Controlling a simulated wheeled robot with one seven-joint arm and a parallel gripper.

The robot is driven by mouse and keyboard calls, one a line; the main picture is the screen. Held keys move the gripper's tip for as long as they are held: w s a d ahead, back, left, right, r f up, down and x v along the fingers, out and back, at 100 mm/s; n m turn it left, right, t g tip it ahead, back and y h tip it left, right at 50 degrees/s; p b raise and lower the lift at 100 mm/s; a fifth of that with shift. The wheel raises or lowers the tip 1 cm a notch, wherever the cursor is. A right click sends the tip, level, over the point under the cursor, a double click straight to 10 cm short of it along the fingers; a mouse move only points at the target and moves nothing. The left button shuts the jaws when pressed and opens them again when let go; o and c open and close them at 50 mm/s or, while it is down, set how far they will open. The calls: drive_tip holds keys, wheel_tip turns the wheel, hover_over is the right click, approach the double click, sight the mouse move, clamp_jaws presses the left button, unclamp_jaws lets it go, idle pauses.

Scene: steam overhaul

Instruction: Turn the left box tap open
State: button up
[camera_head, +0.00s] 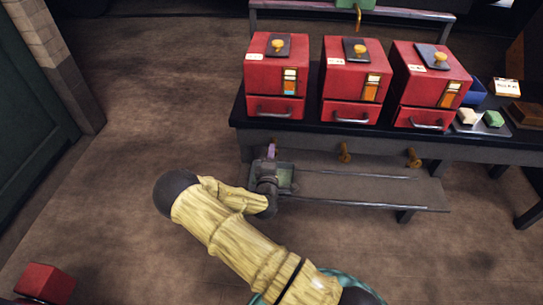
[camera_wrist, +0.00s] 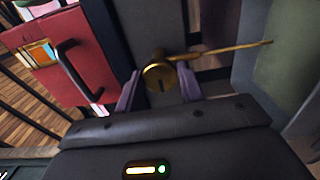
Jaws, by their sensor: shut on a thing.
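Three red boxes stand in a row on the dark bench: the left box (camera_head: 275,75), the middle box (camera_head: 354,82) and the right box (camera_head: 430,84). Brass taps stick out under the bench's front edge: the middle tap (camera_head: 344,152) and the right tap (camera_head: 413,158). The left tap is hidden by my gripper (camera_head: 271,152) in the head view. In the wrist view the brass left tap (camera_wrist: 158,76) sits between the two purple fingers of my gripper (camera_wrist: 158,88), which is shut on it. A thin brass lever (camera_wrist: 225,49) runs off to the right there.
A blue bin (camera_head: 475,92) and small blocks are on the bench's right. Open floor lies left; a red box (camera_head: 45,283) sits at bottom left.

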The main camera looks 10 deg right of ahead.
drive_tip(key=o, duration=1)
drive_tip(key=shift+s, duration=0.15)
drive_tip(key=p+v, duration=0.2)
drive_tip(key=v, duration=1.5)
